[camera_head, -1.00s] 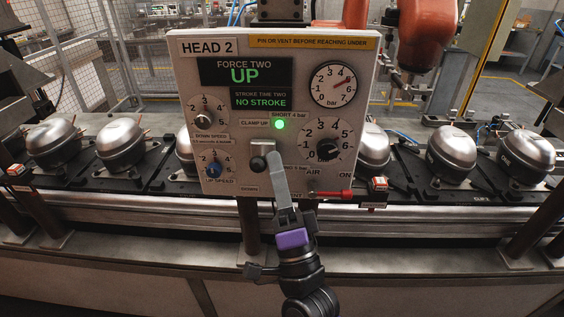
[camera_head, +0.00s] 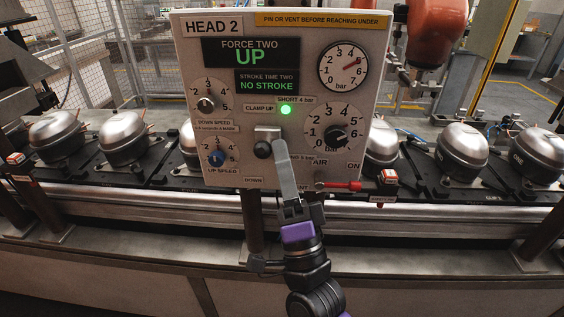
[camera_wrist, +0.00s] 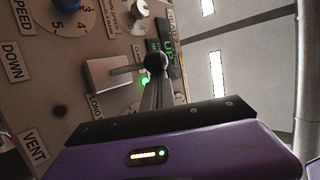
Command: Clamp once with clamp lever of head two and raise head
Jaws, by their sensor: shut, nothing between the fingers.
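The HEAD 2 panel (camera_head: 222,105) faces me, with its display reading FORCE TWO UP and STROKE TIME TWO NO STROKE. The clamp lever is a dark ball knob (camera_head: 263,149) on a metal block, beside the CLAMP UP label and a lit green lamp (camera_head: 286,110). My gripper (camera_head: 281,150) reaches up from below with its fingers together, the tips just right of the knob. In the wrist view the knob (camera_wrist: 156,62) sits at the ends of my shut fingers (camera_wrist: 153,92). Whether they touch it I cannot tell. The head itself is not clearly visible.
A pressure gauge (camera_head: 343,67), an air dial (camera_head: 334,132) and two speed knobs are on the panel. A red handle (camera_head: 342,185) projects at its lower right. Several silver compressors (camera_head: 462,150) stand on dark pallets along the conveyor behind. An orange robot arm (camera_head: 433,33) stands behind.

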